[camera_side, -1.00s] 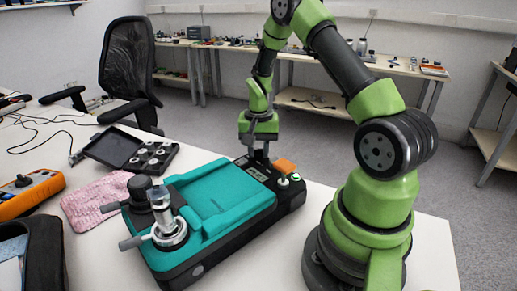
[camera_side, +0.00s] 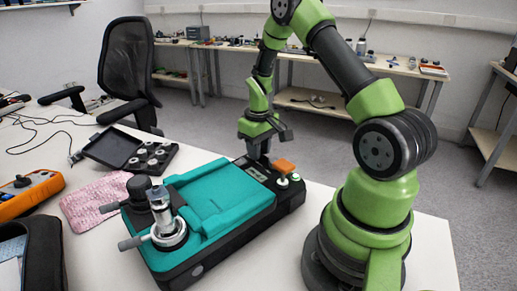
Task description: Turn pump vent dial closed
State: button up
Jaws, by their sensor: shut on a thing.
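The pump (camera_side: 222,198) is a teal and black unit lying on the white table, with metal fittings at its near left end. My gripper (camera_side: 260,161) points down at the far end of the pump's black panel. It is shut on the small vent dial there, which the fingers hide, so I cannot read its setting.
An open black case (camera_side: 130,150) with round parts, a pink cloth (camera_side: 97,199), an orange meter (camera_side: 30,193) and a dark bag (camera_side: 38,250) lie left of the pump. Bare table (camera_side: 245,262) shows in front of it.

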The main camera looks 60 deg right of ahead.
jog(key=n, duration=0.4)
jog(key=shift+d+n, duration=0.1)
jog(key=shift+n, duration=1.8)
jog(key=o, duration=0.6)
notch_tip(320, 180, up, 10)
jog(key=shift+r, duration=0.1)
